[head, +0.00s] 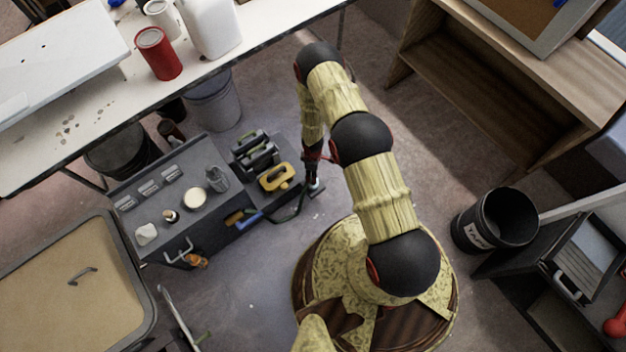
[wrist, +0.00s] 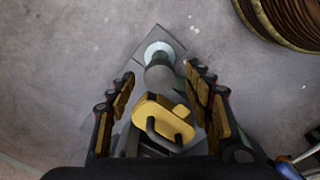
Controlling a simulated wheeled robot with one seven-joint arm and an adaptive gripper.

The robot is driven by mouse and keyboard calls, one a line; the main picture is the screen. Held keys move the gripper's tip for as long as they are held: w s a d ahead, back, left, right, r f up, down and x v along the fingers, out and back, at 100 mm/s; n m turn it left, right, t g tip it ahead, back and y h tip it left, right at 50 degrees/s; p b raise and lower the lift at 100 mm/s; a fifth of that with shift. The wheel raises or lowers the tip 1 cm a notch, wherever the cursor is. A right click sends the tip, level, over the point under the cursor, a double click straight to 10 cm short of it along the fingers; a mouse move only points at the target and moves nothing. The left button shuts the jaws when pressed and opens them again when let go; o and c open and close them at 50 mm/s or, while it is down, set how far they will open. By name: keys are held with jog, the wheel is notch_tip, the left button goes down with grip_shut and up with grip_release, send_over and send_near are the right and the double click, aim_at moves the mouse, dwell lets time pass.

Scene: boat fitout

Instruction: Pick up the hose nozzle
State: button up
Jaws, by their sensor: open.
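The grey object with a pale round end that looks like the hose nozzle (wrist: 159,76) lies between my gripper's fingers in the wrist view. In the head view its pale end (head: 315,186) shows just below my gripper, by the right side of the grey cart; the rest is mostly hidden. A green hose (head: 298,208) runs from there along the cart's side. My gripper (wrist: 160,80) is open, pointing down, with a finger on each side of the nozzle. I see no clear contact. My gripper (head: 314,165) is dark and small in the head view.
A yellow block with a dark handle (head: 276,178) sits on the cart's right edge; it also shows close between the fingers (wrist: 155,122). A white bench (head: 100,105) stands behind.

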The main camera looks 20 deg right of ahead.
notch_tip(320, 180, down, 2)
jog(key=c, duration=0.3)
grip_shut()
dwell(0.6)
